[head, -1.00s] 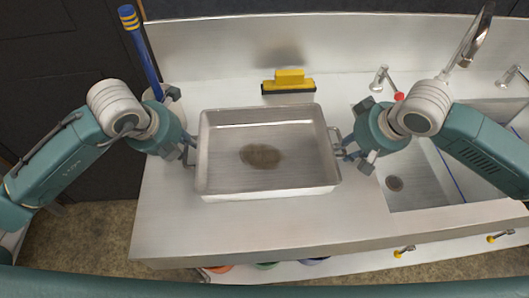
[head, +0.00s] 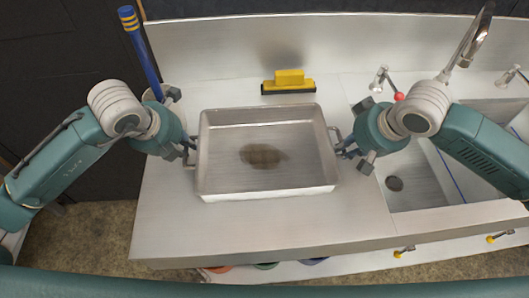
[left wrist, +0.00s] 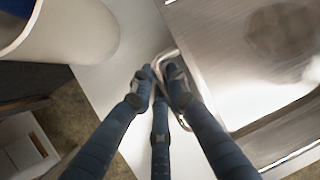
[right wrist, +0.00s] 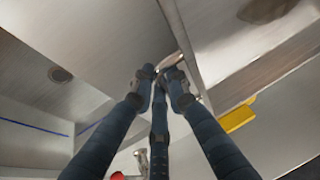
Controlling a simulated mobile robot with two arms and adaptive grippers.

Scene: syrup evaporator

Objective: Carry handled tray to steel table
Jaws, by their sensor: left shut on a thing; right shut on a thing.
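The handled tray (head: 222,186) is a shallow rectangular steel pan with a brown stain on its floor. In the head view it is level over the left part of the steel table (head: 170,215); I cannot tell whether its bottom touches the top. My left gripper (head: 190,152) is shut on the handle at its left end, and the left wrist view shows the fingers (left wrist: 160,80) closed around that handle loop. My right gripper (head: 345,147) is shut on the right-end handle. The right wrist view shows those fingertips (right wrist: 162,78) at the handle, which they partly hide.
A yellow-and-black squeegee (head: 288,82) stands behind the tray. A white bucket (left wrist: 75,35) is left of the tray near a blue pole with yellow bands (head: 140,50). Sink basins (head: 425,175) and a faucet (head: 470,40) are at the right. The table front is clear.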

